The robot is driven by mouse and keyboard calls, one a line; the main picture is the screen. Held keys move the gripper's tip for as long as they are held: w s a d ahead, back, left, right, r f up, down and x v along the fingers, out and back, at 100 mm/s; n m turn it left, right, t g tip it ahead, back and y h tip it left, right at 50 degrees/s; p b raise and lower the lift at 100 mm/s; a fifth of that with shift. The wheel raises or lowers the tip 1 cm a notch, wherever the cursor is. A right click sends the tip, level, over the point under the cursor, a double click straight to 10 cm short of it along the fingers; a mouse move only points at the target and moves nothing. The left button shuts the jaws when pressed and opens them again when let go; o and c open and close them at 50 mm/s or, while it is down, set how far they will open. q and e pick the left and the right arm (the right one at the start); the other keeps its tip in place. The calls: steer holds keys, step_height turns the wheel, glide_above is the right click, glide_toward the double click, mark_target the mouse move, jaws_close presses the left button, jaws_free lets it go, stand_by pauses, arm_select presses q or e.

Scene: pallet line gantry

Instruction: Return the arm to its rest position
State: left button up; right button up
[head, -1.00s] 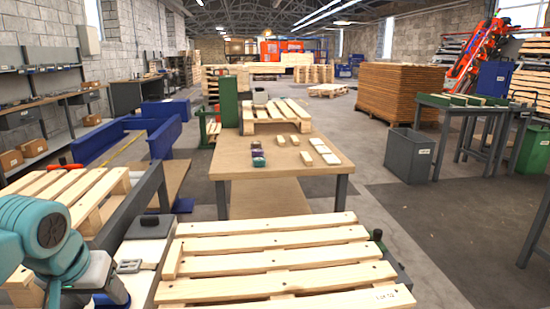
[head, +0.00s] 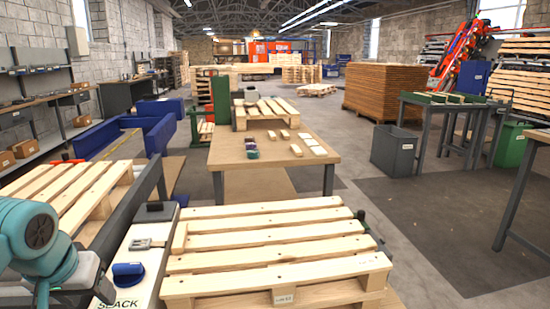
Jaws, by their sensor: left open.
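My teal left arm comes in at the lower left corner, with its gripper (head: 86,279) at the bottom edge of the picture. Its fingers are hard to make out and partly cut off, and I see nothing held in it. It is just left of a pale panel (head: 137,259) marked "SLACK", which carries a blue knob (head: 128,273), a metal buckle-like piece (head: 145,243) and a black block (head: 156,211). The gripper appears apart from the knob. My right gripper is not in view.
A slatted wooden pallet (head: 268,243) lies right of the panel. Another pallet (head: 75,196) lies to the left, beside a dark rail (head: 133,205). A wooden table (head: 235,156) with small blocks stands ahead. Open floor (head: 440,225) lies to the right.

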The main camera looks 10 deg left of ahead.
arm_select(q)
steer(key=w+d+f+m+g+h, duration=0.1)
steer(key=d+f, duration=0.3)
steer(key=f, duration=0.4)
steer(key=w+d+f+m+h, duration=0.1)
steer(key=w+d+f, duration=0.1)
steer(key=d+f, duration=0.5)
steer(key=w+d+f+g+h, duration=0.1)
steer(key=d+f+h, duration=0.1)
steer(key=f, duration=0.8)
steer(key=s+d+f+g+h, duration=0.1)
steer(key=s+d+f, duration=0.5)
steer(key=s+f, duration=0.3)
steer(key=s+d+f+g, duration=0.1)
steer(key=s+d+f, duration=0.55)
steer(key=f, duration=0.45)
step_height(320, 180, up, 24)
steer(key=s+p, duration=0.1)
steer(key=p, duration=2.3)
steer(key=shift+s+a+r+p, duration=0.15)
steer(key=shift+s+p, duration=0.15)
steer(key=shift+s, duration=0.05)
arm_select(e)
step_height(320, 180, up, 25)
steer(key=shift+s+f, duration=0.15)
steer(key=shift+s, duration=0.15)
